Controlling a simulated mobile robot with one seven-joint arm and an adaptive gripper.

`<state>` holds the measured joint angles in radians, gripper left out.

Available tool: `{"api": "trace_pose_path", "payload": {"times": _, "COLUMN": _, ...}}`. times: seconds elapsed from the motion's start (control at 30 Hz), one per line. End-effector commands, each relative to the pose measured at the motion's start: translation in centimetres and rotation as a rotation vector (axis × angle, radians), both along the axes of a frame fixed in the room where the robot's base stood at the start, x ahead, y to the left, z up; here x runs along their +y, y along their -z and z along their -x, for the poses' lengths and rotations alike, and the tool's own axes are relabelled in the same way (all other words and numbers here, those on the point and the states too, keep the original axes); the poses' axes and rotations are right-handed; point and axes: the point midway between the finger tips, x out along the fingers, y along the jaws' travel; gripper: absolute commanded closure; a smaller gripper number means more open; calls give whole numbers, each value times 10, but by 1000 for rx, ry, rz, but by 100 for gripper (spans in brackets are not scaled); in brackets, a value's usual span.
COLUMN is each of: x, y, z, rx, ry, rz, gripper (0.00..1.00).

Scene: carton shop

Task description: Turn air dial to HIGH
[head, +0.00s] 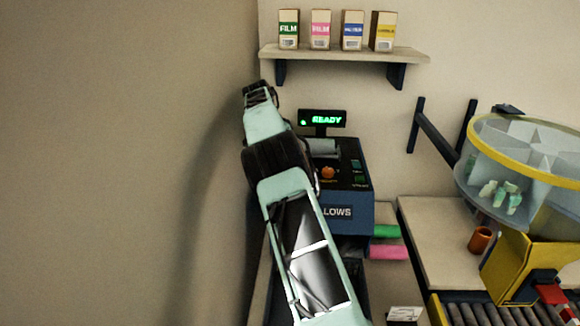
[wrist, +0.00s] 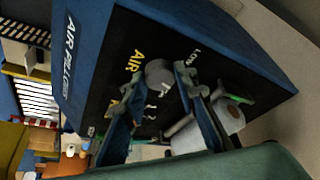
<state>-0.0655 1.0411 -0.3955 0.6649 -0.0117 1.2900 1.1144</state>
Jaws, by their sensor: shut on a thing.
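The air dial (wrist: 158,73) is a round grey knob on the dark top panel of the blue air-pillow machine (wrist: 82,50). Yellow AIR lettering is beside it, and a white LOW label sits above and to its right in the wrist view. My gripper (wrist: 160,80) is shut on the dial, one finger on each side. The fingers hide part of the dial's scale; I cannot read its pointer or see a HIGH label. In the head view the machine (head: 345,190) stands behind my arm, which hides the gripper and dial.
A READY display (head: 322,119) and an orange knob (head: 328,172) are on the machine. A white roll (wrist: 226,115) lies close to my fingers. A shelf (head: 340,54) with several film boxes is above. A yellow-rimmed drum (head: 485,130) stands right; a wall is left.

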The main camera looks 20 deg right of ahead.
Motion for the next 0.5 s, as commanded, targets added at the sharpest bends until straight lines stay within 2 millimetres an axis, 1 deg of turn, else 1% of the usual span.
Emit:
{"api": "trace_pose_path", "payload": {"times": 0.03, "x": 0, "y": 0, "z": 0, "rx": -1, "ry": 0, "rz": 0, "gripper": 98}}
{"api": "trace_pose_path", "payload": {"times": 0.07, "x": 0, "y": 0, "z": 0, "rx": -1, "ry": 0, "rz": 0, "gripper": 72}}
{"api": "trace_pose_path", "payload": {"times": 0.2, "x": 0, "y": 0, "z": 0, "rx": -1, "ry": 0, "rz": 0, "gripper": 57}}
{"api": "trace_pose_path", "payload": {"times": 0.23, "x": 0, "y": 0, "z": 0, "rx": -1, "ry": 0, "rz": 0, "gripper": 56}}
{"api": "trace_pose_path", "payload": {"times": 0.5, "x": 0, "y": 0, "z": 0, "rx": 0, "ry": -1, "rz": 0, "gripper": 56}}
